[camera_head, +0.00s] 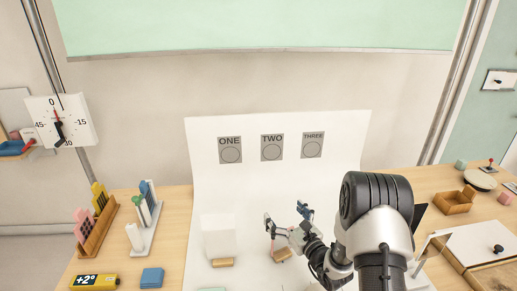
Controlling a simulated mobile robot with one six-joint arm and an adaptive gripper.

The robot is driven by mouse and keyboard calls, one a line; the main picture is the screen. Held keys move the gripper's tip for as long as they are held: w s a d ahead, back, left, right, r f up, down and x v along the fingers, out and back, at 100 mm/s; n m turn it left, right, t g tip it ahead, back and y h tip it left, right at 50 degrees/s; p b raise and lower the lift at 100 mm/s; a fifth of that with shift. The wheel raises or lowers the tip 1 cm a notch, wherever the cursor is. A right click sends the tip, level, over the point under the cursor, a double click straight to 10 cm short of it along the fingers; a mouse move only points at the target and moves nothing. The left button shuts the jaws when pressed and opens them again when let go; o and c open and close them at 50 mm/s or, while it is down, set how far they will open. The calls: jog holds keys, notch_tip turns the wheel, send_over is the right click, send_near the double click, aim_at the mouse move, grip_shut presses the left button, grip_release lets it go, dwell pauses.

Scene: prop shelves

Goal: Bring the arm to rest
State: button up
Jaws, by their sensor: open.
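My gripper (286,216) is open, its two fingers spread apart over the white sheet in front of the sign wall. Nothing shows between the fingers. My arm comes in from the lower right and reaches left and forward. A small wooden block (281,255) shows just below the gripper, partly hidden by it; I cannot tell whether they touch.
A white box (219,235) stands left of my gripper with a wooden piece (222,262) before it. White backdrop (273,189) carries signs ONE, TWO and THREE. Left are racks (97,229) and a blue block (152,277); right, a wooden tray (455,203) and a white panel (480,243).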

jog(key=s+a+r+n+g+y, duration=0.65)
jog(key=a+r+n, duration=0.25)
jog(key=a+r, duration=0.35)
jog(key=s+a+r+n+g, duration=0.3)
jog(key=s+n, duration=0.1)
jog(key=s, duration=0.3)
jog(key=s+a+r+n+g, duration=0.25)
jog(key=s+n+g, duration=0.2)
jog(key=s, duration=0.25)
jog(key=s+d+n+g+h, duration=0.1)
jog(key=s+d+n+h, duration=0.2)
jog(key=s, duration=0.4)
jog(key=s+d+n+g+h, duration=0.1)
jog(key=s+d+n+h, duration=0.15)
jog(key=s+n, duration=0.4)
jog(key=s+d+n+t+h, duration=0.2)
jog(key=s+d+h, duration=0.1)
jog(key=d, duration=0.3)
jog(key=s+d+n+t+h, duration=0.2)
jog(key=s+d+h, duration=0.1)
jog(key=d+h, duration=0.2)
jog(key=shift+s+d+r, duration=0.25)
jog(key=shift+d+r, duration=0.1)
jog(key=shift+d, duration=0.45)
